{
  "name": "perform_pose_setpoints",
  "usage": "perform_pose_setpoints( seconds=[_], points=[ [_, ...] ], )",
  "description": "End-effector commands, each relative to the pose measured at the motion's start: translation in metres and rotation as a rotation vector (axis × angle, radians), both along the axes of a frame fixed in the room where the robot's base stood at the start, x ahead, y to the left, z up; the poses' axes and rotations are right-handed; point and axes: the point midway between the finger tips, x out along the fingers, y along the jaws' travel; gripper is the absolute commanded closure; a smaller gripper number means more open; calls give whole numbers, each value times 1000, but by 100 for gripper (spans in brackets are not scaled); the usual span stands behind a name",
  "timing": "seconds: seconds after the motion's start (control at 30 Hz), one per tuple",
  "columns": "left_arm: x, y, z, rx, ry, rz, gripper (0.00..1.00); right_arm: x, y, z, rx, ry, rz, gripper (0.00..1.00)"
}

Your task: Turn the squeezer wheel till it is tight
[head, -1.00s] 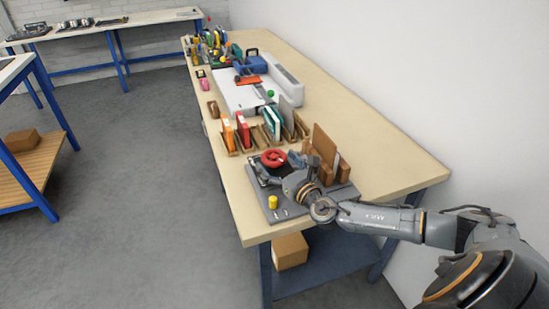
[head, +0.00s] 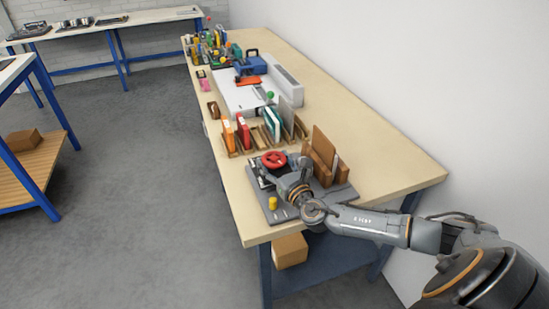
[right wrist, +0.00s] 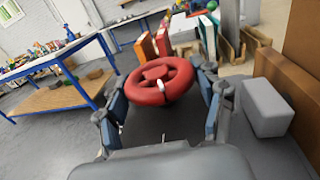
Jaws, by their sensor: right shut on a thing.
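The red squeezer wheel (head: 273,158) stands above a dark grey base plate (head: 291,213) at the near end of the long bench. In the right wrist view the wheel (right wrist: 178,72) shows its thick rim, hub and a small white mark. My right gripper (head: 279,171) reaches over the plate to the wheel. In the right wrist view its two fingers (right wrist: 166,82) are on either side of the wheel, shut on it. The squeezer's parts below the wheel are mostly hidden by the gripper. My left gripper is not in view.
A yellow cylinder (head: 273,203) stands on the plate's near side. A brown wooden holder (head: 323,158) is close to the gripper's right. Book racks with an orange book (head: 227,132) stand behind. The bench (head: 385,160) is bare toward the wall.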

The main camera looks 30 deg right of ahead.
Motion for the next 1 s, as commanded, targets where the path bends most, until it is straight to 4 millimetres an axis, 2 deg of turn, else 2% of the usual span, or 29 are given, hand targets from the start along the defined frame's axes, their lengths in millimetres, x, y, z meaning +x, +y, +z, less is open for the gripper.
perform_pose_setpoints(
  seconds=[0.03, 0.2, 0.4, 0.73, 0.77, 0.8, 0.87, 1.0],
  points=[
    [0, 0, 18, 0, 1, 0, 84, 0, 2, 9, 10, 0, -44, 63],
    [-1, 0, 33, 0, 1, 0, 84, 1, 2, 6, 9, 1, -191, 63],
    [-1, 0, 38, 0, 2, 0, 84, 0, 0, 3, 3, 1, -288, 63],
    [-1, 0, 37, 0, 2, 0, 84, 0, 0, 2, 0, 0, -296, 63],
    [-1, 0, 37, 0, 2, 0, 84, 0, 0, 2, 0, 0, -296, 26],
    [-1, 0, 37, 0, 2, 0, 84, 0, 0, 2, 0, 0, -296, 18],
    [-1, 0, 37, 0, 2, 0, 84, 0, 0, 2, 0, 0, -295, 8],
    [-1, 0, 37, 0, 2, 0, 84, 0, 0, 1, 0, 2, -295, 8]
  ],
)
